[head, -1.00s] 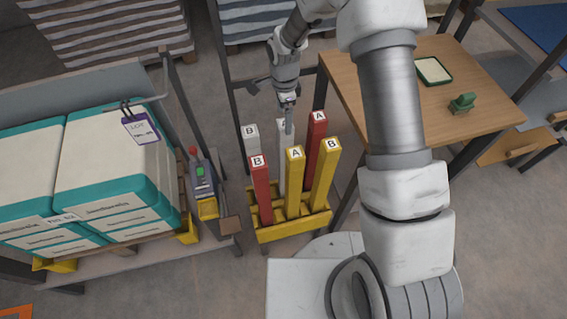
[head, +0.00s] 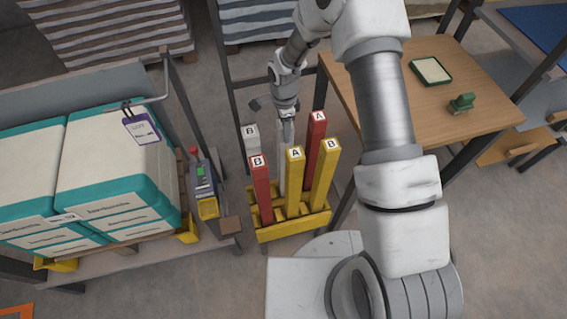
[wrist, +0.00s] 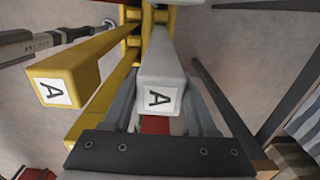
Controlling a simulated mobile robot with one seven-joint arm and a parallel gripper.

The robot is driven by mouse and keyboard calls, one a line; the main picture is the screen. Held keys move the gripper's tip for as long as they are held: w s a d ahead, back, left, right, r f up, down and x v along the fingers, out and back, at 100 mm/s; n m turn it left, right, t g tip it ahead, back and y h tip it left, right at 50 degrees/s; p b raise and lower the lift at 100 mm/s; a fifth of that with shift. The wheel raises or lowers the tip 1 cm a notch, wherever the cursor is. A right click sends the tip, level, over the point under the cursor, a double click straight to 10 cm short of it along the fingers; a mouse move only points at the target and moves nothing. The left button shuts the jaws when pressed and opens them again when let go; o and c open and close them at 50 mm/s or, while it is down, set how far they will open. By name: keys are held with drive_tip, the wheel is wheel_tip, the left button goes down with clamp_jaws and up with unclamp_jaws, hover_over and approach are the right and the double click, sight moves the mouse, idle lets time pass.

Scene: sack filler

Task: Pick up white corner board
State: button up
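The white corner board marked A (wrist: 166,62) stands upright in the yellow rack, with its labelled end toward the wrist camera. Its lower part shows in the head view (head: 281,172); its top is hidden there by my gripper (head: 287,130). In the wrist view my gripper (wrist: 163,120) is open, with one finger on each side of the white A board and small gaps beside it. Another white corner board, marked B (head: 251,140), stands at the rack's back left.
The yellow rack (head: 290,230) also holds red boards B (head: 262,190) and A (head: 315,150) and yellow boards A (head: 294,185) and B (head: 325,175), all close by. A wooden table (head: 430,100) stands right; a stack of sacks (head: 105,165) left.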

clamp_jaws()
idle(0.3)
